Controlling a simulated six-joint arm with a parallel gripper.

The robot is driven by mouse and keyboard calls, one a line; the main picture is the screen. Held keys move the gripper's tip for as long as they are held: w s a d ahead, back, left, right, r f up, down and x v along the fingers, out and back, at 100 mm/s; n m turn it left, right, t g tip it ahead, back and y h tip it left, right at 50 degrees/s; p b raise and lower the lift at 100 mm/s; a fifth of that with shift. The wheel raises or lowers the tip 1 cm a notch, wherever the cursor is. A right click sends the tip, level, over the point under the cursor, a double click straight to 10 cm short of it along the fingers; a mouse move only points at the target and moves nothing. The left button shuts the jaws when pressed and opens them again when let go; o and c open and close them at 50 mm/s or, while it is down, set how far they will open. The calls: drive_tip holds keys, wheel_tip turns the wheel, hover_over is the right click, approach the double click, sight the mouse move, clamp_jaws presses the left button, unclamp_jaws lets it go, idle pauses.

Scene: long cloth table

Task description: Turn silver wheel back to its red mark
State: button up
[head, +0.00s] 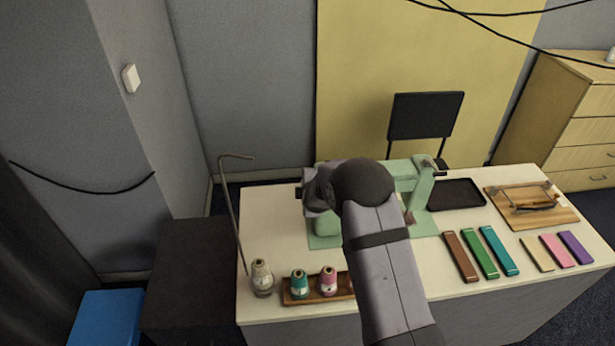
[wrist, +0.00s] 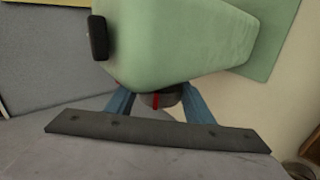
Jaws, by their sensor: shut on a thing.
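The pale green sewing machine (head: 423,187) stands on the table, partly hidden behind my arm in the head view. Its smooth green body (wrist: 185,40) fills the upper middle of the wrist view. The silver wheel (wrist: 172,98) shows there as a small dark grey rim at the machine's end, with a red mark (wrist: 156,101) on it. My gripper (wrist: 154,98) has a blue finger on either side of the wheel and is shut on it. Most of the wheel is hidden by my gripper's dark bar. In the head view my arm hides both wheel and fingers.
Thread spools (head: 299,284) and a wooden tray (head: 345,287) are at the table's front left, near a bent metal rod (head: 231,205). A black tray (head: 456,194), coloured strips (head: 480,253) and a wooden board (head: 531,217) lie to the right.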

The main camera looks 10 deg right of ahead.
drive_tip(key=p, duration=0.3)
drive_tip(key=shift+r+g, duration=0.2)
drive_tip(key=shift+g, duration=0.2)
drive_tip(key=shift+f+p, duration=0.25)
drive_tip(key=shift+p, duration=0.4)
drive_tip(key=o, duration=1)
drive_tip(key=shift+o, duration=0.2)
drive_tip(key=b+v, duration=0.2)
drive_tip(key=v, duration=0.5)
drive_tip(key=shift+r, duration=0.2)
